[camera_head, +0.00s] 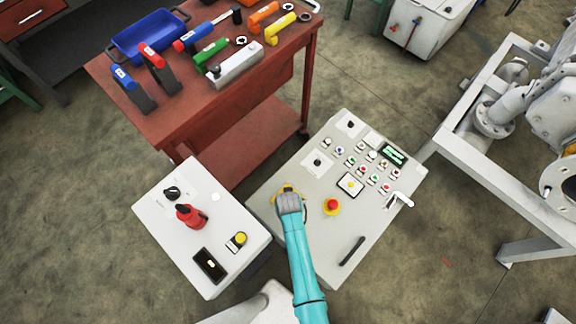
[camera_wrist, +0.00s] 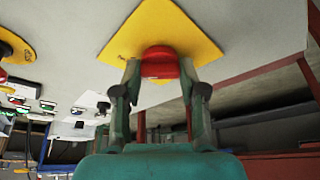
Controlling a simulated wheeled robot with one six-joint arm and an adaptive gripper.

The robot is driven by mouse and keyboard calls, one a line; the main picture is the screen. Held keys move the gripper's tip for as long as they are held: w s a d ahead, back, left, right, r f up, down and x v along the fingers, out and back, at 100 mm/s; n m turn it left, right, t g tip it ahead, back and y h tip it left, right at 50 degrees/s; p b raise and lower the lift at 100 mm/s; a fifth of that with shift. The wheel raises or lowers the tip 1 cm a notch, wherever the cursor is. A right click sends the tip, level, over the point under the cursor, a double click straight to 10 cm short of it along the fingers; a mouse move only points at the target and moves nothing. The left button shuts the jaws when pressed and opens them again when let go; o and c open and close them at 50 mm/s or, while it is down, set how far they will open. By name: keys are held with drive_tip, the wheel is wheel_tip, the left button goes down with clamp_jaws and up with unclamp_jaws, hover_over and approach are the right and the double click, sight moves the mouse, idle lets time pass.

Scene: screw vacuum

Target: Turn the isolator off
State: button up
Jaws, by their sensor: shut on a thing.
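The isolator, a red knob (camera_wrist: 159,62) on a yellow plate (camera_wrist: 160,28), is mounted on the large light grey control panel. My gripper (camera_wrist: 160,75) is shut on the red knob, with one finger on each side of it. In the head view my gripper (camera_head: 289,198) covers the knob, and only an edge of the yellow plate (camera_head: 277,192) shows. The knob's turn position cannot be read.
A red emergency button (camera_head: 332,206) on a yellow base lies right of my gripper on the control panel (camera_head: 312,238). A black handle (camera_head: 351,251) sits at its front. A smaller box (camera_head: 173,229) stands left. A red-brown tool table (camera_head: 115,88) is behind.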

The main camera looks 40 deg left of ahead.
drive_tip(key=n, duration=0.2)
drive_tip(key=n+g+y, duration=0.1)
drive_tip(key=n, duration=0.1)
drive_tip(key=shift+w+d+n+g, duration=0.1)
drive_tip(key=shift+w+n+g, duration=0.05)
drive_tip(key=shift+n+g, duration=0.2)
drive_tip(key=n, duration=0.2)
drive_tip(key=n+g, duration=0.1)
drive_tip(key=n, duration=0.1)
drive_tip(key=shift+w+n+g+y, duration=0.1)
drive_tip(key=shift+n+g+y, duration=0.15)
drive_tip(key=shift+n+y, duration=0.1)
drive_tip(key=n+g, duration=0.1)
drive_tip(key=n, duration=0.3)
drive_tip(key=shift+w+n+g, duration=0.1)
drive_tip(key=shift+n+g, duration=0.2)
drive_tip(key=shift+g, duration=0.1)
drive_tip(key=shift+n+g+h, duration=0.55)
drive_tip(key=shift+n+g, duration=0.05)
drive_tip(key=shift+n, duration=1.3)
drive_tip(key=o, duration=1.1)
drive_tip(key=shift+o, duration=0.2)
